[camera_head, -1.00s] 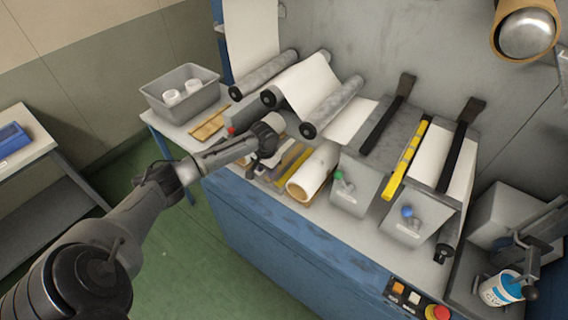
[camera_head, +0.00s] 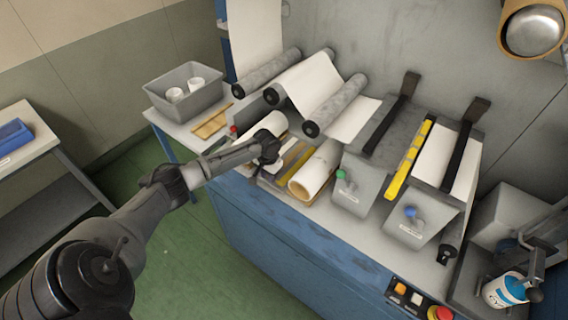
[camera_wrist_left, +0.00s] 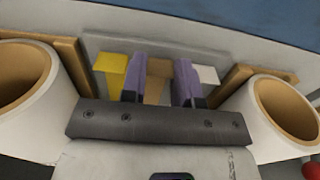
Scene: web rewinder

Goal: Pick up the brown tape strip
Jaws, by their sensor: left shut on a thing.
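The brown tape strip (camera_wrist_left: 157,68) shows in the left wrist view between the two purple fingers of my left gripper (camera_wrist_left: 158,84). The gripper is shut on it. A yellow strip (camera_wrist_left: 112,63) lies to the left of the fingers and a white strip (camera_wrist_left: 207,75) to the right, both on a grey holder (camera_wrist_left: 150,45). In the head view my left gripper (camera_head: 268,156) is over the strip area at the table's front edge, and the arm hides the brown strip there. My right gripper is not in view.
White rolls with brown cores flank the gripper closely, left (camera_wrist_left: 28,90) and right (camera_wrist_left: 285,112) in the wrist view. In the head view, a grey bin (camera_head: 184,90) with white cups stands behind, and a grey unit with a green knob (camera_head: 350,187) stands to the right.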

